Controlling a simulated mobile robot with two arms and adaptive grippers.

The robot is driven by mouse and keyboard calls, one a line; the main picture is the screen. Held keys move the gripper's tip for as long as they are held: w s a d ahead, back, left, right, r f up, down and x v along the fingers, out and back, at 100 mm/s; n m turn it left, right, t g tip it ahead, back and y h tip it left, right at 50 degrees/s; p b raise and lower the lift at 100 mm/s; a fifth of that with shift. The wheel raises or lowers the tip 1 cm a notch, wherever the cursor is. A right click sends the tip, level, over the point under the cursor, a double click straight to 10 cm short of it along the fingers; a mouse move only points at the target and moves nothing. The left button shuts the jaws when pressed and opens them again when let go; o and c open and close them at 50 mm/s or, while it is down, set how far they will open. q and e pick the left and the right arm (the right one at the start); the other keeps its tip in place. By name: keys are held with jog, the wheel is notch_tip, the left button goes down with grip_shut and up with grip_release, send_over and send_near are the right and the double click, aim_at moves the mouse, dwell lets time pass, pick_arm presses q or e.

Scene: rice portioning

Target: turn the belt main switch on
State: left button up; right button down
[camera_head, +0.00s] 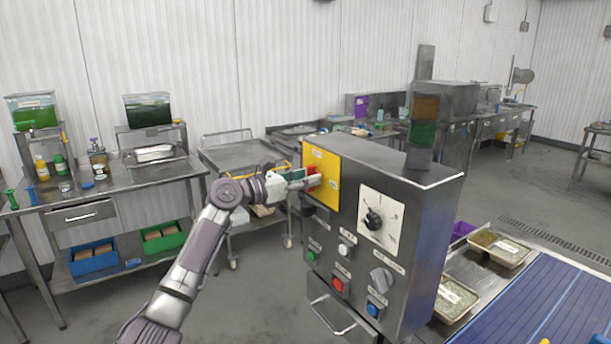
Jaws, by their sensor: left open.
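A grey metal control box (425,230) stands in the middle right of the head view. On its upper left is a yellow plate (327,157) with a red switch (314,178), which is partly covered by my gripper. My left gripper (308,181) reaches in from the left with its fingers at the red switch. It is open; I cannot tell whether the fingers touch the switch, and the switch's position is hidden. My right gripper is not in view.
The box also carries a black dial (373,220), a red button (338,285), a blue button (373,309) and a grey knob (382,279). A signal light (425,118) stands on top. A blue belt (560,305) with nearby food trays lies right. A steel cart (240,157) stands behind.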

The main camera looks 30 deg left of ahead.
pick_arm(q)
jog(key=shift+c, duration=0.2)
grip_shut()
jog(key=shift+m, duration=0.3)
jog(key=m, duration=0.3)
jog(key=shift+s+d+f+m+b, duration=0.1)
jog(key=shift+m+b, duration=0.2)
jog(key=shift+b, duration=0.1)
jog(key=shift+d+f+m+b, duration=0.1)
jog(key=shift+m+b, duration=1.05)
jog(key=shift+m, duration=1.15)
jog(key=shift+d+f+m+b, duration=0.15)
jog(key=shift+m+b, duration=0.95)
jog(key=shift+m, duration=1.2)
jog(key=shift+a+f+m+b, duration=0.1)
jog(key=shift+m+b, duration=1.05)
jog(key=shift+m, duration=1.15)
